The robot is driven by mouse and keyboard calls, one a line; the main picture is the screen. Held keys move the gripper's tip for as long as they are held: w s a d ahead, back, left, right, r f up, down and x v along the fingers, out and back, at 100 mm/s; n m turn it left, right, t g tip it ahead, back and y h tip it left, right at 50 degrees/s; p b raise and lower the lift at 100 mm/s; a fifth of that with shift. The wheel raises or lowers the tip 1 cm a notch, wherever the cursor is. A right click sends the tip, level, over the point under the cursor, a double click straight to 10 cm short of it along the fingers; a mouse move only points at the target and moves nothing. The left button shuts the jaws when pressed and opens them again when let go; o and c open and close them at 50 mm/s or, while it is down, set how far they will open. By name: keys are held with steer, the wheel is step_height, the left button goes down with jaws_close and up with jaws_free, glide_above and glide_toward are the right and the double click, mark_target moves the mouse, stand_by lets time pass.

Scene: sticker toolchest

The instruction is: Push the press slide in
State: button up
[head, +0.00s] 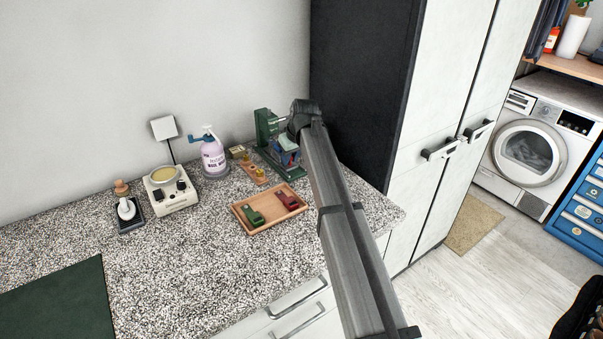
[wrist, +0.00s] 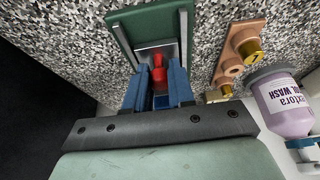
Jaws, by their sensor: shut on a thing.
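The green press (head: 265,128) stands at the back right of the counter, against the dark cabinet side. Its green base (wrist: 122,38) shows in the wrist view, with a grey metal slide plate (wrist: 146,56) on it. A red knob (wrist: 158,72) sits at the slide plate. My gripper (wrist: 158,88) has blue fingers on both sides of the red knob and is shut on it. In the head view my gripper (head: 287,158) is low inside the press, partly hidden by my arm. How far the slide is in cannot be told.
A wooden tray (head: 272,219) with a green and a red piece lies in front of the press. A wooden block with brass pegs (head: 252,172) and a purple wash bottle (head: 213,155) stand left of it. The tall cabinet (head: 360,90) closes off the right.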

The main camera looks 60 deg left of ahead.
steer(key=o, duration=0.7)
steer(key=shift+a, duration=0.1)
steer(key=shift+r, duration=0.15)
steer(key=shift+r, duration=2.85)
